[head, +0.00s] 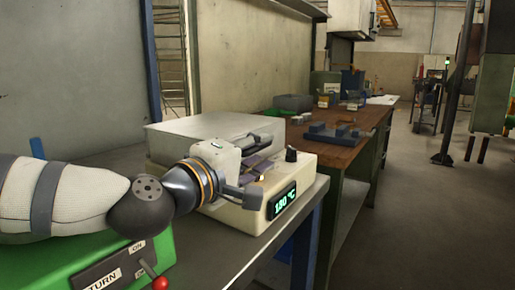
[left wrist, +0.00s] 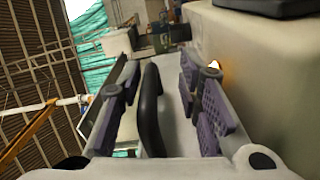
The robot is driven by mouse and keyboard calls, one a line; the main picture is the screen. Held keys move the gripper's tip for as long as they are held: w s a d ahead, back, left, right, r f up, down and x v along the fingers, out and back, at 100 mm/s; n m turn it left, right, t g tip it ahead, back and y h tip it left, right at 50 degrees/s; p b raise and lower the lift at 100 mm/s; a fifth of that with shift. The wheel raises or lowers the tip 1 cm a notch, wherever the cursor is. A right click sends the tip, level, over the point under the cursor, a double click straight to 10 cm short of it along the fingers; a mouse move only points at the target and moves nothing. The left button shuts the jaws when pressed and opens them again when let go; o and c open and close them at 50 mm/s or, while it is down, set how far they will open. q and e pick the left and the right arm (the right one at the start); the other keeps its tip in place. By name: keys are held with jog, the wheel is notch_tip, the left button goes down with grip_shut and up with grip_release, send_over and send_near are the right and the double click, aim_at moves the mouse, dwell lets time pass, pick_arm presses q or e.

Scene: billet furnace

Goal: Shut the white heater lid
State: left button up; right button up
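The heater has a cream base (head: 301,175) with a green-lit display reading 180 °C (head: 283,203) and a black knob (head: 291,155). Its pale lid (head: 190,133) lies roughly level above the base; my arm hides much of the front, so I cannot tell if it is fully down. My left gripper (head: 257,178) is at the heater's front. In the left wrist view its two purple-padded fingers (left wrist: 160,105) are apart, with a dark curved handle (left wrist: 151,110) between them. Gaps show beside the handle. My right gripper is out of view.
A green box with a red-knobbed lever (head: 155,275) stands in front left on the grey bench (head: 240,250). A wooden table (head: 350,145) with grey blocks (head: 333,134) and bins is behind.

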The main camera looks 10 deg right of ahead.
pick_arm(q)
jog(key=shift+r, duration=0.1)
notch_tip(320, 180, up, 10)
jog(key=shift+f, duration=0.1)
jog(key=shift+s+d, duration=0.1)
jog(key=shift+s, duration=0.1)
